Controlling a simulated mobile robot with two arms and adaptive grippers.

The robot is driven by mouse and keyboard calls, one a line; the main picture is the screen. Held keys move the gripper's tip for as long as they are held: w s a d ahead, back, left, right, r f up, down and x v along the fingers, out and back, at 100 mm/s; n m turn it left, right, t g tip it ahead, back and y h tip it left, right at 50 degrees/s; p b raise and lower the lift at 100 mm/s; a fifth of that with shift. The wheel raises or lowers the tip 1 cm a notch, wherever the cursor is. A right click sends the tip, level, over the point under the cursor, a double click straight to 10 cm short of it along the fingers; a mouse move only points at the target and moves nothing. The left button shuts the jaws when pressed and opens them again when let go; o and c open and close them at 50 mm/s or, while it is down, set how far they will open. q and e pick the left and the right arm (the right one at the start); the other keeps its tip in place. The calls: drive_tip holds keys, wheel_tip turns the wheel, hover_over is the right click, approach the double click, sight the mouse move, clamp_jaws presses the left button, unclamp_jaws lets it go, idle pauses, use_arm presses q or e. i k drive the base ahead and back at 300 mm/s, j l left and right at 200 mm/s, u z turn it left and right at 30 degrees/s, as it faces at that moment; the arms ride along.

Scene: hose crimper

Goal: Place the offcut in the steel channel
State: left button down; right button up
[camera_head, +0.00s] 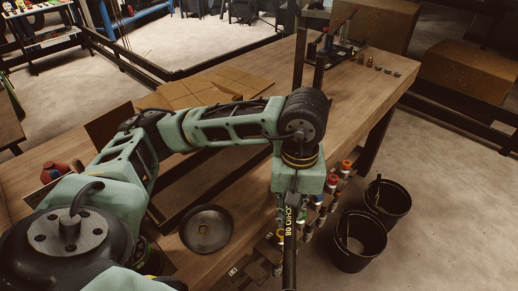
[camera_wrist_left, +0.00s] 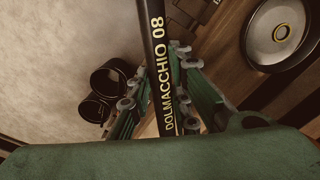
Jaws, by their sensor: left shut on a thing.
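A black hose offcut (camera_head: 290,245) with yellow lettering hangs below my left gripper (camera_head: 287,208) in the head view. In the left wrist view, the offcut (camera_wrist_left: 160,65) runs between the green fingers of the gripper (camera_wrist_left: 157,88), which is shut on it. It looks close to upright in the head view, near the table's front edge; its lower end leaves the picture. I cannot clearly make out the steel channel; a dark, long-sided frame (camera_head: 166,221) lies partly behind my left arm. My right gripper is not in view.
A round dark dish (camera_head: 206,230) sits on the wooden table (camera_head: 250,190). Colour-banded fittings (camera_head: 333,181) line the front edge. Two black buckets (camera_head: 358,245) stand on the floor at right. Cardboard sheets (camera_head: 215,85) and a dark upright frame (camera_head: 299,60) are farther back.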

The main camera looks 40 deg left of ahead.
sight(219, 169)
drive_tip(key=i, duration=0.65)
drive_tip(key=u, duration=1.25)
drive_tip(key=i+l, duration=0.05)
drive_tip(key=l, duration=0.05)
